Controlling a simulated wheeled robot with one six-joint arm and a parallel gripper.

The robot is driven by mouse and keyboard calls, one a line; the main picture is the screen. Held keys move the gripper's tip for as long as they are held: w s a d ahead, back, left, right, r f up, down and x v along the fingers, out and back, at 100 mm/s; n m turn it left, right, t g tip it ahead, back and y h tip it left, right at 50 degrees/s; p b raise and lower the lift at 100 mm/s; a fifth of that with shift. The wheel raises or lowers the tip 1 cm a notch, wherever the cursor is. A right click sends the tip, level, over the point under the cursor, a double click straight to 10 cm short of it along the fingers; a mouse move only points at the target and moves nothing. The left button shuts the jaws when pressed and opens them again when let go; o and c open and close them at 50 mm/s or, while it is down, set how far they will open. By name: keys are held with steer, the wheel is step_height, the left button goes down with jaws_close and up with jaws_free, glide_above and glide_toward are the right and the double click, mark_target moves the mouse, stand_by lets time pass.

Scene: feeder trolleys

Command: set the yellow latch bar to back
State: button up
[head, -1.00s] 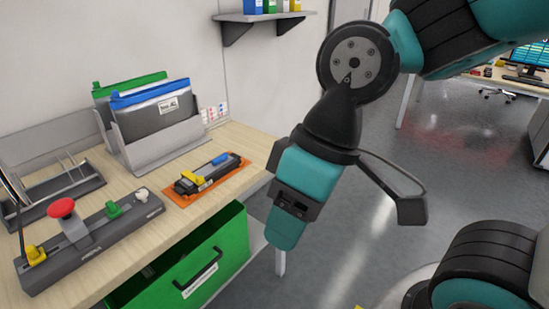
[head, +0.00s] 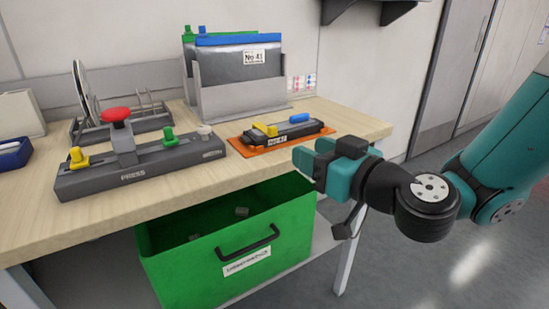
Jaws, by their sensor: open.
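A dark feeder (head: 290,133) lies on an orange mat (head: 252,147) near the front right edge of the wooden table. A yellow bar (head: 264,130), which looks like the latch bar, sits towards its left end, with a blue piece (head: 299,118) towards its right end. Which set position the yellow bar is in cannot be told. My gripper (head: 309,157) is open and empty, its teal fingers pointing left, in front of the feeder's right end and apart from it in the picture. Nothing hides the yellow bar.
Grey holders with pouches (head: 241,66) stand behind.

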step_height(320, 180, down, 2)
steer(key=w+d+f+m+t+h, duration=0.1)
steer(key=w+d+t+h, duration=0.1)
steer(key=p, duration=2)
glide_toward(276, 127)
steer(key=x, duration=0.9)
steer(key=shift+s+a+r, duration=0.15)
steer(key=shift+a+r, duration=0.05)
steer(key=shift+a, duration=0.1)
steer(key=shift+w+a+f+p, duration=0.25)
steer(key=shift+w+a+p, duration=0.1)
steer(key=shift+w+p, duration=0.35)
jaws_close()
steer(key=shift+d, duration=0.1)
